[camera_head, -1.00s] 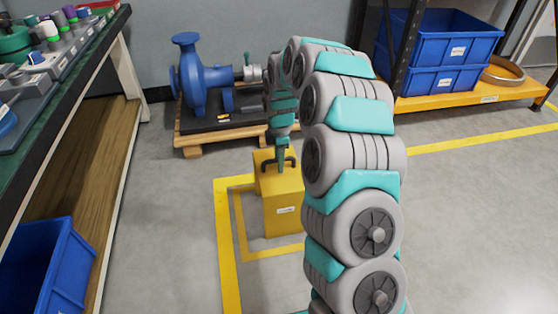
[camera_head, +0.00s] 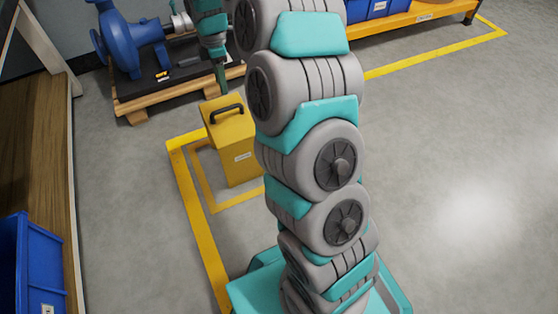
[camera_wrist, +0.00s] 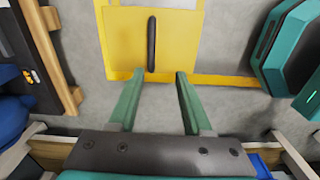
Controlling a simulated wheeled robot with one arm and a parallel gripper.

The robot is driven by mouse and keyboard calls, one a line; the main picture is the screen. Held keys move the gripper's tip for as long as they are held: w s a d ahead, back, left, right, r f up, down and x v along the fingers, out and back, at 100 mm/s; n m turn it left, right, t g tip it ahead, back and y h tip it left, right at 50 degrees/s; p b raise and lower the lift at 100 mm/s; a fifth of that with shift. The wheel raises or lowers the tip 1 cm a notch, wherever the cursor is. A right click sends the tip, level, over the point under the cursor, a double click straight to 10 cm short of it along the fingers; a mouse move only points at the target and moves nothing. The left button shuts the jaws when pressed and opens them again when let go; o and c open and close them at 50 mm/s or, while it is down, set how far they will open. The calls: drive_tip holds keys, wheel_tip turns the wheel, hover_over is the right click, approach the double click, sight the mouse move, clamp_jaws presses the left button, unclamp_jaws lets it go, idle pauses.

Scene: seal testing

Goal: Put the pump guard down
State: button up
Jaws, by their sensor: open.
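The pump guard, a yellow box (camera_head: 235,158) with a black handle (camera_head: 226,113) on top, stands upright on the floor inside a small yellow outline. My gripper (camera_head: 221,88) is just above and behind the handle in the head view, empty and apart from it. In the wrist view my gripper (camera_wrist: 161,74) has two green fingers spread open. The guard's yellow top (camera_wrist: 120,42) and its handle (camera_wrist: 151,43) lie beyond the fingertips. The gripper's fingers are small and partly merged in the head view.
A blue pump (camera_head: 130,42) sits on a wooden pallet (camera_head: 190,91) behind the guard. A larger yellow floor line (camera_head: 196,223) surrounds the spot. A blue bin (camera_head: 40,270) is at the lower left by a bench. Open floor (camera_head: 460,180) lies right.

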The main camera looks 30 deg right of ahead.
drive_tip(key=s+a+r+m, duration=0.1)
drive_tip(key=s+r+m, duration=0.3)
drive_tip(key=s, duration=0.7)
drive_tip(key=s+r+m, duration=0.3)
drive_tip(key=s+m, duration=0.1)
drive_tip(key=s, duration=0.7)
drive_tip(key=s+d+f+m+g, duration=0.1)
drive_tip(key=s+m, duration=0.8)
drive_tip(key=s, duration=1.1)
drive_tip(key=shift+s+f+m+g, duration=0.3)
drive_tip(key=shift+f+g, duration=0.1)
drive_tip(key=shift+f, duration=0.1)
